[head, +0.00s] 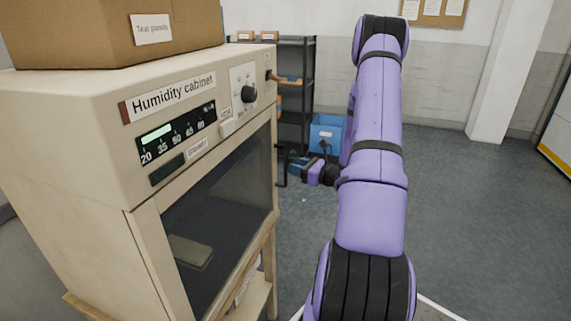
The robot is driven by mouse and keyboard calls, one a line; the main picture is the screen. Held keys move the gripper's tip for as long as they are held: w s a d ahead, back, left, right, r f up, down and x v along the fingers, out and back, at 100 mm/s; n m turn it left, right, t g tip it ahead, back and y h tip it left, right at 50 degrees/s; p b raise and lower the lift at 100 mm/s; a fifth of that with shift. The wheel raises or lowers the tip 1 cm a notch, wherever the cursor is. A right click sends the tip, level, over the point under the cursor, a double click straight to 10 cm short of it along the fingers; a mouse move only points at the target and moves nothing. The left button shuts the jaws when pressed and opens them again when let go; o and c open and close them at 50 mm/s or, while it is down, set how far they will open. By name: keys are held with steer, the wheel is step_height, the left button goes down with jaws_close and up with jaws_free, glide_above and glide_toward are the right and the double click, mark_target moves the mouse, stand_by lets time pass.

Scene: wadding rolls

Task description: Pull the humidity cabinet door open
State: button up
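The humidity cabinet (112,95) is a cream box on the left, with a labelled control panel on its upper front. Its door (222,215) has a dark glass window and looks closed. A dark handle (282,166) stands out from the door's right edge. My purple arm reaches down from the upper middle, and my gripper (298,165) is close to the right of the handle, at about its height. The fingers are small and dark here. I cannot tell whether they touch the handle or whether they are open or shut.
A cardboard box (95,32) labelled "Test panels" sits on top of the cabinet. A dark shelf rack (297,120) and a blue bin (326,133) stand behind. The grey floor (480,220) to the right is clear.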

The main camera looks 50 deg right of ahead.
mark_target(286, 183)
steer(key=shift+w+a, duration=0.25)
steer(key=shift+w, duration=0.9)
steer(key=shift+w+a, duration=0.25)
steer(key=shift+w, duration=0.9)
jaws_close()
